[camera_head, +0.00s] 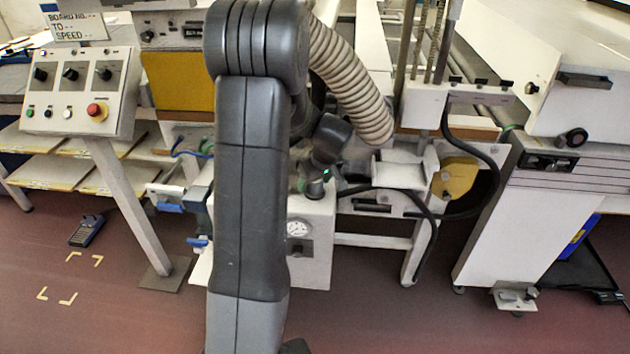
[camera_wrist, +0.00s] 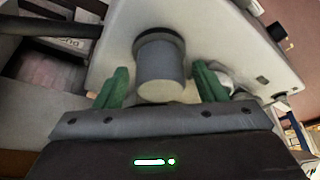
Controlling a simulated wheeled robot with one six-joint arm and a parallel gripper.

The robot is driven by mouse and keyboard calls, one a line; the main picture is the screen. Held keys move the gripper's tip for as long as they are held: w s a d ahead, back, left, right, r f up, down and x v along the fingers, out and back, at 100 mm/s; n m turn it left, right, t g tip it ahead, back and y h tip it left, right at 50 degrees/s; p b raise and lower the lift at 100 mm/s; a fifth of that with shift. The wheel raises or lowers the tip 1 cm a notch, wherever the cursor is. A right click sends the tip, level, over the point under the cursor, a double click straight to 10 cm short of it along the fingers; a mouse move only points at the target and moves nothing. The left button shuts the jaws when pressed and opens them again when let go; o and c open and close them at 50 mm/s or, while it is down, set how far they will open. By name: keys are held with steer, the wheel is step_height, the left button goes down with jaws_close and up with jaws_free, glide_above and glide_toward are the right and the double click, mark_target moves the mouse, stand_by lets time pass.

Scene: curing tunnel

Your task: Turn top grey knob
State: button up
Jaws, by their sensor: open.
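The grey knob (camera_wrist: 161,66) is a short round cylinder with a darker collar, on a white panel (camera_wrist: 225,35) in the wrist view. My gripper (camera_wrist: 160,80) is open, with one green finger on each side of the knob. A gap shows between each finger and the knob, so the knob is not gripped. In the head view my gripper (camera_head: 316,186) is at the top of a white box (camera_head: 318,265) with a round gauge (camera_head: 298,229). The knob cannot be made out there, behind my arm and gripper.
A control box (camera_head: 80,90) with black knobs and a red button stands at left on a slanted post. A ribbed hose (camera_head: 350,80) and black cable (camera_head: 490,160) hang near the arm. A white cabinet (camera_head: 525,220) is at right.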

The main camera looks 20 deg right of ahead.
steer(key=c, duration=1)
steer(key=shift+o, duration=0.2)
